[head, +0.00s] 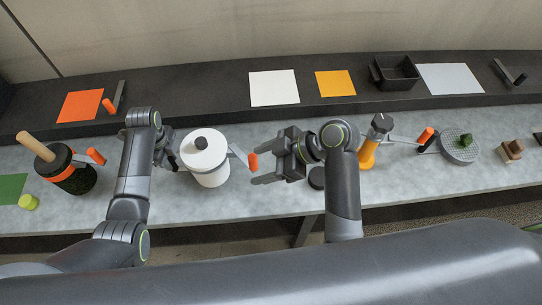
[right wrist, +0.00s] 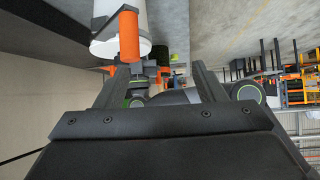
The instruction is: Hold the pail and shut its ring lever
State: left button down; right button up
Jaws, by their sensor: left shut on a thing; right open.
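The white pail (head: 205,165) stands upright on the grey counter, with a black knob (head: 201,143) on top. Its ring lever (head: 239,153) sticks out to the right, away from the pail wall, and ends in an orange grip (head: 253,162). My left gripper (head: 173,160) is shut on the pail's left side; its fingertips are partly hidden. My right gripper (head: 263,164) is open right of the pail, its fingers around or just short of the orange grip. In the right wrist view the orange grip (right wrist: 129,36) shows ahead, nearer the left finger, with the white pail (right wrist: 105,12) behind.
A dark canister (head: 72,174) with an orange band and wooden handle stands at left. An orange stand (head: 368,152) and a grey round strainer (head: 460,147) stand right of my right arm. A black disc (head: 317,178) lies near my right gripper. Coloured sheets and a black tray (head: 396,74) lie on the back shelf.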

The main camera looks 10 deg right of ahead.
jog(key=v, duration=1.2)
jog(key=shift+a+f, duration=0.1)
jog(key=shift+f, duration=0.15)
jog(key=c, duration=0.5)
jog(key=shift+f+m+y, duration=0.35)
jog(key=shift+m+y, duration=0.05)
jog(key=shift+m, duration=0.1)
jog(key=shift+c, duration=1.1)
jog(key=f+m+y, duration=0.1)
jog(key=m, duration=0.1)
jog(key=f+m+y, duration=0.1)
jog(key=f+m, duration=0.1)
jog(key=w+f+m+y, duration=0.1)
jog(key=f+m+y, duration=0.1)
jog(key=m, duration=0.1)
jog(key=shift+w+d, duration=0.1)
jog(key=shift+d, duration=0.25)
grip_shut()
jog(key=w+d+f+m+t+y, duration=0.2)
jog(key=d+f+m+t, duration=0.4)
jog(key=m, duration=0.6)
jog(key=w+a+f+g, duration=0.1)
jog(key=w+a, duration=0.1)
jog(key=a, duration=1.1)
jog(key=shift+w+a, duration=0.15)
jog(key=shift+a, duration=0.1)
